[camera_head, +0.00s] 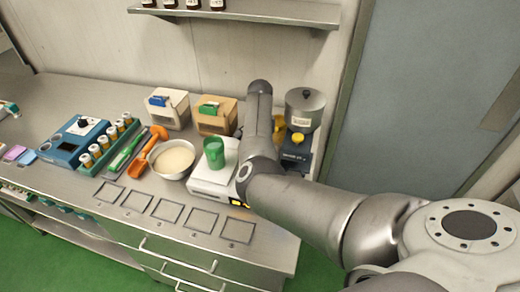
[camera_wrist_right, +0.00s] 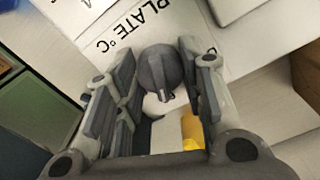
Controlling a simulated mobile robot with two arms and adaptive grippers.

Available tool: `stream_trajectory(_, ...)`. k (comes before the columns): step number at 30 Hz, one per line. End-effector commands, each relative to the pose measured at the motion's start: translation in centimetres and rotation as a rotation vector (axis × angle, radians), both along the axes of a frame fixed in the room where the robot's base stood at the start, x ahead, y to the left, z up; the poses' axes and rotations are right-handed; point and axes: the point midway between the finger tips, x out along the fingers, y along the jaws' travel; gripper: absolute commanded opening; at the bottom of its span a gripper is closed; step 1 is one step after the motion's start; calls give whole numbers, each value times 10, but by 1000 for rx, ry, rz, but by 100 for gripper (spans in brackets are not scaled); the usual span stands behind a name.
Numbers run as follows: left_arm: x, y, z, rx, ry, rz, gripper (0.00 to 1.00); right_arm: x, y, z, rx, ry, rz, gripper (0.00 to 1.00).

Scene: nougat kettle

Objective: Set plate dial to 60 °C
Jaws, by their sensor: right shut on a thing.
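The plate dial (camera_wrist_right: 157,70) is a dark grey round knob on a white panel (camera_wrist_right: 105,18) lettered "PLATE °C" in the right wrist view. A small pale mark on the knob faces the bottom of that picture. No 60 mark can be read. My right gripper (camera_wrist_right: 157,90) has a finger on each side of the knob and is shut on it. In the head view my right arm hides this gripper and the dial. The white device (camera_head: 203,184) there carries a green beaker (camera_head: 214,152). My left gripper is not in view.
A bowl of pale contents (camera_head: 173,160) and an orange scoop (camera_head: 148,150) lie left of the white device. A grey-topped machine (camera_head: 305,108) stands behind my right arm. Empty square frames (camera_head: 237,230) line the front of the counter. A blue device (camera_head: 75,140) stands farther left.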

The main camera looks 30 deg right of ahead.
Motion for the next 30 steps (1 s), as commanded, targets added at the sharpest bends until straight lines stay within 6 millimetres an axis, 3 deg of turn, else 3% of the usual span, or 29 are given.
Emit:
stream_trajectory(4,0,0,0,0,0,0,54,0,-1,1,-2,-2,0,13)
stream_trajectory(5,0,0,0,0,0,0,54,0,-1,0,-3,-2,0,40)
stream_trajectory(10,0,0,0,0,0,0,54,0,-1,0,-2,-1,1,60)
stream_trajectory(22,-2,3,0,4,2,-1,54,1,-1,8,-2,-2,1,60)
stream_trajectory(30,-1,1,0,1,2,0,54,1,-1,59,-4,-5,-1,60)
